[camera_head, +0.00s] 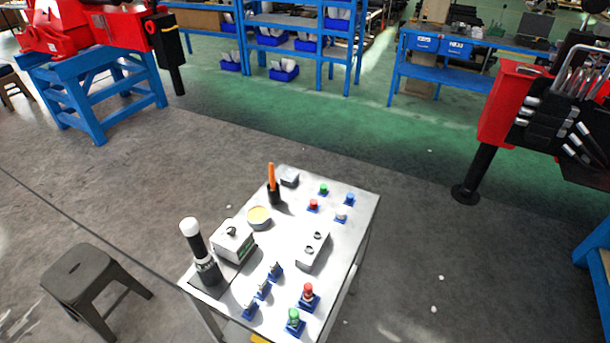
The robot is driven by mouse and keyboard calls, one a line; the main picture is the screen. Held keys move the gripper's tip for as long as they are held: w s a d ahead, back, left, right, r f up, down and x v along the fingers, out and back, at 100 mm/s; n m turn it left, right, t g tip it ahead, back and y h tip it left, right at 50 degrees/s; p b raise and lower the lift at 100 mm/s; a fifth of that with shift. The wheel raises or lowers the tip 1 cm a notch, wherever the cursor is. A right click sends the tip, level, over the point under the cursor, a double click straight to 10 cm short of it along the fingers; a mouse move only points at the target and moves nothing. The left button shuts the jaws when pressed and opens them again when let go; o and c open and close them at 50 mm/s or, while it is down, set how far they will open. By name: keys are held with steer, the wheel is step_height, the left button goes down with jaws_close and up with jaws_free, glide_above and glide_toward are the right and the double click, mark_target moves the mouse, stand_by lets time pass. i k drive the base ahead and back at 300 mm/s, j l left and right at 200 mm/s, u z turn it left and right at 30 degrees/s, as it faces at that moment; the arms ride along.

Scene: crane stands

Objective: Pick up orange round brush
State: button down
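The orange round brush (272,178) stands upright near the far left edge of a small grey table, its thin orange handle pointing up. Its lower end is black, at the table top, and I cannot tell whether that is bristles or a holder. The table (338,208) stands in the lower middle of the view. My gripper does not show in this view.
Near the brush are a round tin (258,217) and a small grey box (289,177). A tall black bottle with a white top (199,250), a white box (232,240) and several small coloured parts share the table. A dark stool (85,275) stands left; grey floor is open around.

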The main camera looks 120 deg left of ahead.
mark_target(272, 178)
steer(key=l+u, duration=0.1)
steer(key=u, duration=3.95)
